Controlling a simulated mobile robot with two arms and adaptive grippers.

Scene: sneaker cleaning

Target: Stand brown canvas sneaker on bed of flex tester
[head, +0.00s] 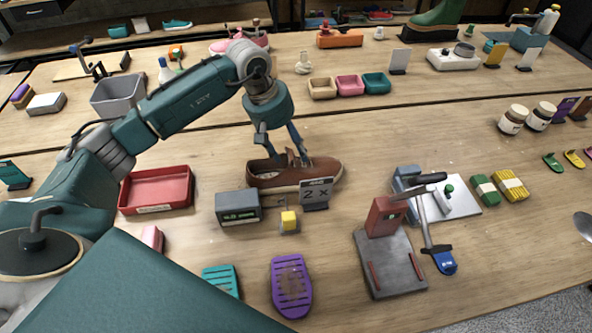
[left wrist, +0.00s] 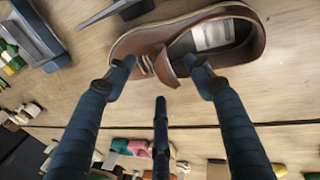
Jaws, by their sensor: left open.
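The brown canvas sneaker (head: 325,172) lies sole down on the table behind the small "2 x" sign. My left gripper (head: 288,156) reaches down over its laces and opening from behind. In the left wrist view the gripper (left wrist: 158,66) is open, with its fingertips at the near side of the sneaker (left wrist: 225,25) by the tongue. I cannot tell whether they touch it. What looks like the flex tester (head: 400,264) stands front right: a dark grey bed with red strips, a red upright and a lever. Its bed is bare. My right gripper is not seen.
A grey display box (head: 238,207) and a yellow cube (head: 289,221) stand in front of the sneaker. A red tray (head: 156,190) is to the left. A blue device with a white plate (head: 455,205) stands behind the tester. Purple (head: 291,287) and teal (head: 221,279) soles lie in front.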

